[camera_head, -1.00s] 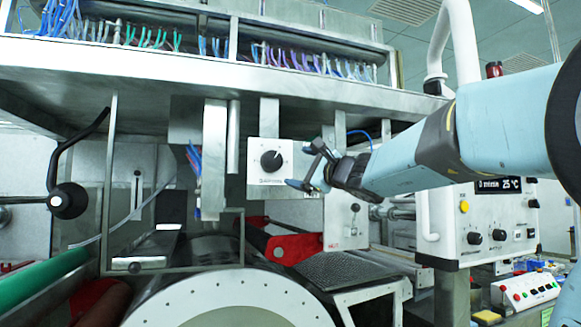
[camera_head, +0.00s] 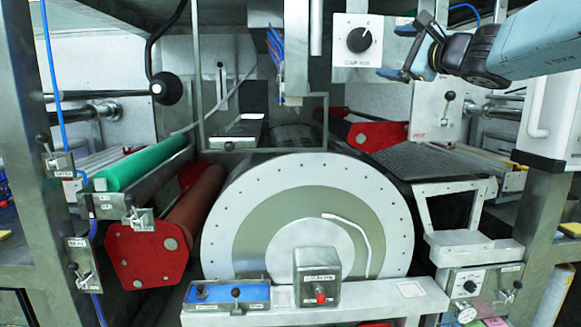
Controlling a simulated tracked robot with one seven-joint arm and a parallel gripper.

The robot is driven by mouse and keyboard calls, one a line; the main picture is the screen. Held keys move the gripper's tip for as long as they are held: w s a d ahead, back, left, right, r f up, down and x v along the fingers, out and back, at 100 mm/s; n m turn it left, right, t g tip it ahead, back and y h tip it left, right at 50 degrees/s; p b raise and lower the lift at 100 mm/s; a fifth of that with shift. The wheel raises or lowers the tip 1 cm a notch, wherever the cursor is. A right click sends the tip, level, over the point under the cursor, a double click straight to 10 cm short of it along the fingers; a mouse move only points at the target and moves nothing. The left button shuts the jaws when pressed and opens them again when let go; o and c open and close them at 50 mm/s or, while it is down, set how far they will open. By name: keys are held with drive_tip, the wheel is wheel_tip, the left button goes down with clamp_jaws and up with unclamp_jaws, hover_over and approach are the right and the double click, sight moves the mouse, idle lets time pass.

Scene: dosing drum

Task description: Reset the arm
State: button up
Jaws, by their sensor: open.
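My gripper (camera_head: 403,58) is at the upper right in the head view, at the end of my pale blue arm that comes in from the right edge.
A large drum (camera_head: 235,215) fills the middle. A green roller (camera_head: 140,165) and red end plates (camera_head: 150,258) stand left of it. A front beam (camera_head: 375,297) carries a blue switch box (camera_head: 228,294). Metal posts (camera_head: 35,150) stand at both sides.

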drive_tip(key=s+a+f+n+g, duration=0.4)
drive_tip(key=s+a+f+n, duration=0.1)
drive_tip(key=f, duration=0.3)
drive_tip(key=s+a+f+n+g, duration=0.35)
drive_tip(key=s+f+n, duration=0.2)
drive_tip(key=f, duration=0.35)
drive_tip(key=s+d+f+n+g+h, duration=0.2)
drive_tip(key=s+f+n+h, duration=0.1)
drive_tip(key=s+f, duration=0.3)
drive_tip(key=s+d+f+n+g+h, duration=0.2)
drive_tip(key=s+f+n+h, duration=0.2)
drive_tip(key=f, duration=0.5)
drive_tip(key=s, duration=0.2)
drive_tip(key=shift+s+d+f+g+h, duration=0.2)
drive_tip(key=shift+s+f+g+h, duration=0.1)
drive_tip(key=shift+s+f+g, duration=0.1)
drive_tip(key=shift+n, duration=0.25)
drive_tip(key=shift+c, duration=0.3)
